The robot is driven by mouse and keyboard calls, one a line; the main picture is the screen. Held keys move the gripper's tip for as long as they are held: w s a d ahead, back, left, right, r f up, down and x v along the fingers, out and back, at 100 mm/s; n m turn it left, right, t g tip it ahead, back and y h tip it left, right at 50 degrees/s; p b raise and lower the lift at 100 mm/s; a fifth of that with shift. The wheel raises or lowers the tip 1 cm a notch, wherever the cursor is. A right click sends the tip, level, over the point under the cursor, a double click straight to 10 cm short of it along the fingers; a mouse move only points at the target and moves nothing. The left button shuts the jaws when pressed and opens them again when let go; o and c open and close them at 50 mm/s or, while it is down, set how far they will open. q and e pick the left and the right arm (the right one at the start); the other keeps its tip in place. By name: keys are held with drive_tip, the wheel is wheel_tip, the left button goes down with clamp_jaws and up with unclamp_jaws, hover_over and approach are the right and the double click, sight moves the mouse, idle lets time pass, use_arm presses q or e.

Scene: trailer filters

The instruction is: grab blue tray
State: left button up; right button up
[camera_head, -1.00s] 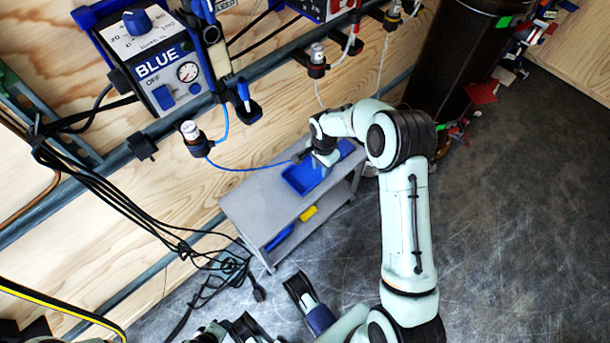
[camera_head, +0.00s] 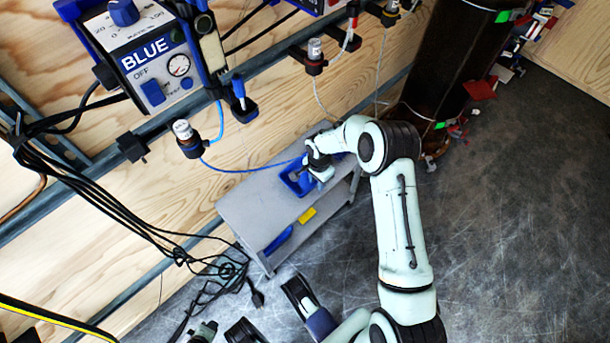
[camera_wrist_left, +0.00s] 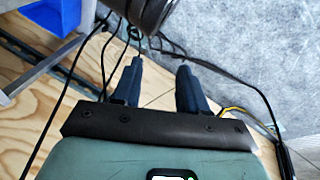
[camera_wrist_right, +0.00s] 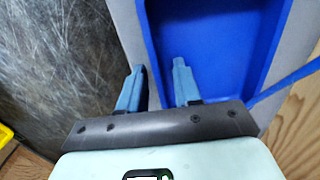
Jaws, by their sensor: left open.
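The blue tray (camera_head: 290,183) lies on the top of the grey cart (camera_head: 244,205), partly hidden by my right gripper and arm. The tray fills the upper middle of the right wrist view (camera_wrist_right: 215,45) and looks empty where it shows. My right gripper (camera_head: 320,172) is at the tray's near side. In the right wrist view its two fingers (camera_wrist_right: 158,65) are apart, one over the tray's inside and one outside its side wall; contact is unclear. My left gripper (camera_wrist_left: 160,66) is open and empty, away from the tray, with cables beyond it.
A yellow item (camera_head: 307,216) and a blue item (camera_head: 279,240) lie on the cart's lower shelf. A blue hose (camera_head: 240,169) runs from the wall to the tray area. Black cables (camera_head: 120,215) hang at left. A dark cylinder (camera_head: 450,75) stands behind. The floor at right is clear.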

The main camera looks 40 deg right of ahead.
clamp_jaws()
drive_tip(key=shift+r, duration=0.1)
